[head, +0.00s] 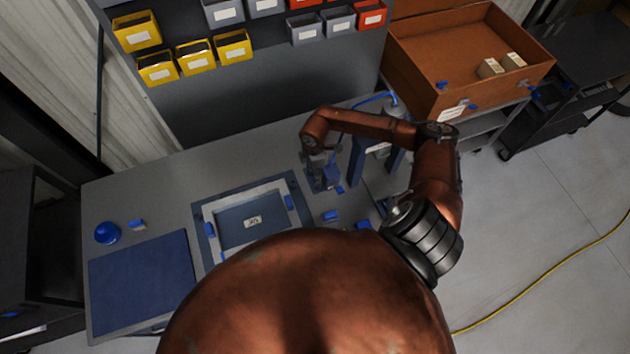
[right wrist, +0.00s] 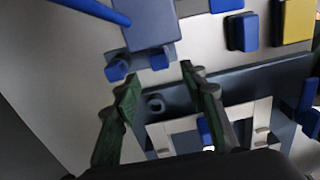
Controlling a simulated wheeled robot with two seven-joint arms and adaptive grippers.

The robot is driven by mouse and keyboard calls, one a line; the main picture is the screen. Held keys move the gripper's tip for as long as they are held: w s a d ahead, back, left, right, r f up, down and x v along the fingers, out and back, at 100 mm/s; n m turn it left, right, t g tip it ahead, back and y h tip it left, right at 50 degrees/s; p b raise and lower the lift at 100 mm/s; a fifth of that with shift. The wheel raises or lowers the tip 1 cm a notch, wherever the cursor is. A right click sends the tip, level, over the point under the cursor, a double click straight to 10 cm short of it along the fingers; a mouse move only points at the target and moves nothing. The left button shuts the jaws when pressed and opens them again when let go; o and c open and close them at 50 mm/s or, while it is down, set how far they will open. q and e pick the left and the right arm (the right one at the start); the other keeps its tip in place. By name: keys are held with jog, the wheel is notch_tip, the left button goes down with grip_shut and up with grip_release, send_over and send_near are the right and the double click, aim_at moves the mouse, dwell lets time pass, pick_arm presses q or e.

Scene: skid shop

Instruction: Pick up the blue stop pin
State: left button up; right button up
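Several small blue pieces lie on the grey bench (head: 165,185); I cannot tell for sure which is the stop pin. One blue piece (head: 331,216) lies right of the framed fixture (head: 300,205), with another (head: 363,224) beside it. My right gripper (head: 321,168) is over the bench behind these pieces, near a blue-grey clamp-like fixture. In the right wrist view its fingers (right wrist: 160,75) are apart with nothing held between them. Beyond the tips, two blue pegs (right wrist: 117,70) (right wrist: 160,60) stick out from a blue-grey block (right wrist: 150,22). My left gripper is not in view.
A blue mat (head: 140,280), a round blue knob (head: 107,233) and a small blue piece (head: 137,224) are at the left. Yellow bins (head: 158,68) hang on the back panel. An open brown box (head: 425,75) stands back right. The bench's back left is clear.

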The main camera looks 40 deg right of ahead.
jog(key=shift+s+d+f+p, duration=0.1)
jog(key=shift+f+p, duration=0.25)
jog(key=shift+f, duration=1.05)
jog(key=shift+d+f+p, duration=0.1)
jog(key=shift+f+p, duration=0.25)
jog(key=shift+f, duration=1)
jog(key=shift+c, duration=0.7)
grip_shut()
